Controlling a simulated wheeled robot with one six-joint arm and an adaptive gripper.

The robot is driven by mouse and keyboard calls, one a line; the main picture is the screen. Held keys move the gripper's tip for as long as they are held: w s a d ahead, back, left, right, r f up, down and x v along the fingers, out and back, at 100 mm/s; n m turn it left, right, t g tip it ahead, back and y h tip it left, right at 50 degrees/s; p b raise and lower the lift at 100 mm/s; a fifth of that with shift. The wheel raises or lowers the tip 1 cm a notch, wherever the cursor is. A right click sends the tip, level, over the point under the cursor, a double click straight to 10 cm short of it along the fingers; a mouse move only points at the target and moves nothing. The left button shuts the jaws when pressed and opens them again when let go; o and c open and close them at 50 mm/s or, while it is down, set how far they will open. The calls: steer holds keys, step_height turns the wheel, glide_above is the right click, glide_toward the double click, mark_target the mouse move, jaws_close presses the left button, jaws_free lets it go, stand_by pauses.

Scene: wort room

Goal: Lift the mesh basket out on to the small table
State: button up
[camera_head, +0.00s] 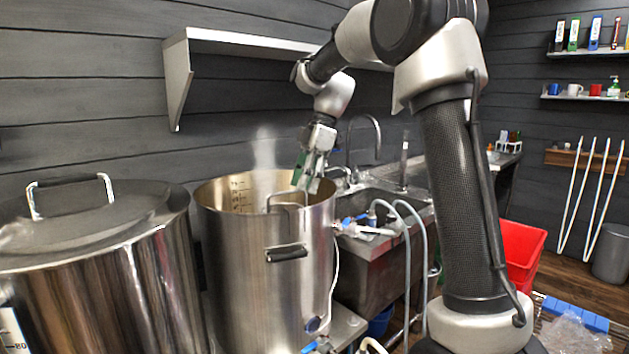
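A tall open steel kettle (265,265) stands left of centre, with marks on its inner wall and faint steam above it. A thin upright metal loop (287,192) shows at its near rim; it looks like the mesh basket's handle, but the basket's body is hidden inside the kettle. My gripper (306,186) points down over the kettle's right side, just right of and above the loop. Its green-padded fingers look parted, with nothing seen between them. Whether they touch the loop I cannot tell. I cannot clearly make out the small table.
A large lidded steel pot (100,260) stands close on the left. A sink (370,205) with a tap and hoses lies to the right. A wall shelf (250,40) hangs above. A red bin (520,255) and a blue object (570,312) beside clear plastic are at right.

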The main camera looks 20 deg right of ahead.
mark_target(293, 208)
steer(key=shift+w+a+f+n, duration=0.1)
steer(key=shift+w+f+n, duration=0.2)
steer(key=shift+w, duration=0.2)
steer(key=shift+w+f+n, duration=0.2)
steer(key=shift+w+n, duration=0.1)
steer(key=shift+w, duration=0.2)
steer(key=shift+w+f, duration=0.1)
steer(key=shift+f, duration=0.1)
steer(key=x, duration=0.7)
steer(key=shift+a+f, duration=0.15)
